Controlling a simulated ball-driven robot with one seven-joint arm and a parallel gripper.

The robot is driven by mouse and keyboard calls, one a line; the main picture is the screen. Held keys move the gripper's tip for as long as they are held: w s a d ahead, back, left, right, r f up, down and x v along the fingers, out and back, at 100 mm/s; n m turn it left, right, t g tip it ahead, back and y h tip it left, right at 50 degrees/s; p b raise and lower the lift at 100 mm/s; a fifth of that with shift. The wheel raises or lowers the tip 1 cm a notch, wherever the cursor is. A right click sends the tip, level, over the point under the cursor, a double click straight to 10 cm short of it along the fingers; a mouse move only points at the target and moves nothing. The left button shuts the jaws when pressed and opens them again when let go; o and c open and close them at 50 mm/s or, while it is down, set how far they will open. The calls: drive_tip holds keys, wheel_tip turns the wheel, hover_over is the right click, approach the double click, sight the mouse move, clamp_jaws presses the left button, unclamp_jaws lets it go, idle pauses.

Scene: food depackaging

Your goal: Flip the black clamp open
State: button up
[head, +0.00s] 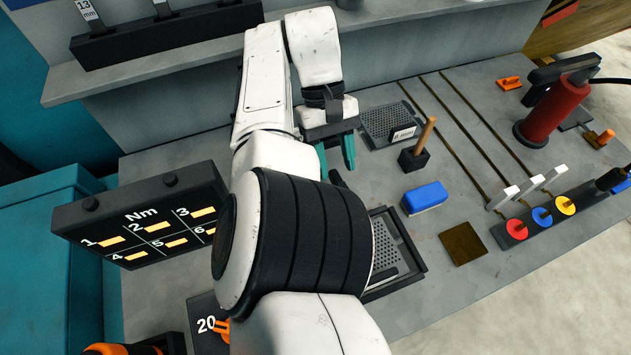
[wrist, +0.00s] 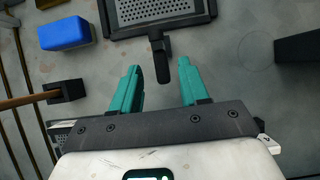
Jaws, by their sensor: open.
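A short black lever (wrist: 160,58), which looks like the black clamp, sticks out from the edge of a black-framed perforated tray (wrist: 112,29) in the wrist view. Part of that tray (head: 418,255) shows in the head view, largely hidden behind my arm. My gripper (wrist: 160,68) has two teal fingers, spread apart and empty. The lever lies between the fingertips in the wrist picture; I cannot tell whether they are level with it or above it. In the head view my gripper (head: 337,158) hangs over the grey bench, left of the blue block.
A blue block (head: 425,197) and a black block with a wooden handle (head: 414,157) stand right of my gripper. A second perforated plate (head: 378,124) lies behind. A torque panel (head: 140,215) stands at the left. A red cylinder (head: 555,108) stands at the far right.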

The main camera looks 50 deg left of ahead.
drive_tip(key=shift+s+d+r+p, duration=0.1)
drive_tip(key=shift+s+r+p, duration=0.4)
drive_tip(key=shift+r+p, duration=0.45)
drive_tip(key=s+d+r+p, duration=0.1)
drive_tip(key=s+d+r, duration=0.6)
drive_tip(key=s, duration=0.4)
drive_tip(key=shift+r, duration=0.35)
